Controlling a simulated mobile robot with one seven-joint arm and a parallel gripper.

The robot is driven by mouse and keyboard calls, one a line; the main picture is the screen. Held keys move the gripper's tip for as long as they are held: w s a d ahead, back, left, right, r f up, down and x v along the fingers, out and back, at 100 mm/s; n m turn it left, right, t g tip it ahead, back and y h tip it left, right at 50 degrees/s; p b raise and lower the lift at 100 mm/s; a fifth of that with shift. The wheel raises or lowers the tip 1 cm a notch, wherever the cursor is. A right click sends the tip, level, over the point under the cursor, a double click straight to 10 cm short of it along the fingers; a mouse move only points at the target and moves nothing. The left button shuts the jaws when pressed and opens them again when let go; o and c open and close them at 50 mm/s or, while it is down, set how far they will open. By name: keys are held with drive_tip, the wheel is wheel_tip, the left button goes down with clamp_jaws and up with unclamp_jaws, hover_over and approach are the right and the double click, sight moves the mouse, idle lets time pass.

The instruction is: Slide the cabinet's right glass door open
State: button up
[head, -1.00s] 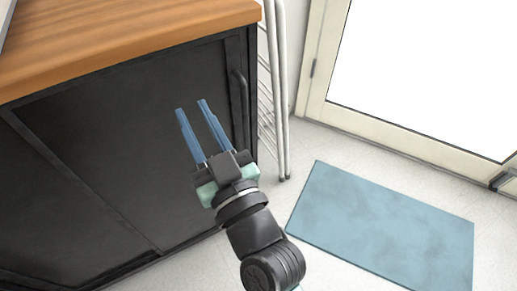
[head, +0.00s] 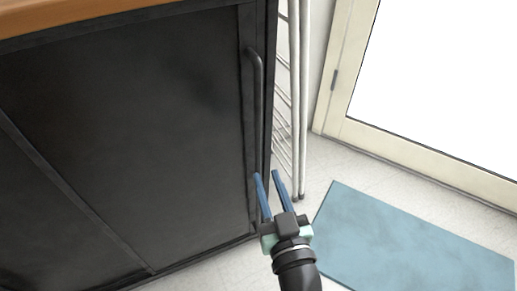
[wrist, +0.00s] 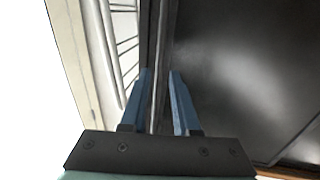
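The black cabinet's right glass door (head: 150,130) fills much of the head view and looks closed. Its dark vertical bar handle (head: 257,100) runs along the door's right edge. In the wrist view the door (wrist: 240,70) is on the right, and the handle (wrist: 158,70) runs down between the fingers. My gripper (head: 267,174) has two blue fingers, spread apart, near the lower end of the handle. In the wrist view the gripper (wrist: 160,72) is open, with a finger on each side of the handle's line. I cannot tell whether the fingers touch it.
A white wire rack (head: 292,100) stands close to the cabinet's right side. A cream-framed glazed door (head: 330,75) is at the right. A blue mat (head: 410,245) lies on the pale floor. The wooden top (head: 70,15) overhangs the cabinet.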

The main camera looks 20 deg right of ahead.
sight(259, 154)
drive_tip(key=w, duration=0.2)
drive_tip(key=w+d, duration=0.1)
drive_tip(key=w, duration=0.5)
drive_tip(key=shift+w+d, duration=0.2)
drive_tip(key=shift+w, duration=0.05)
clamp_jaws()
idle(1.1)
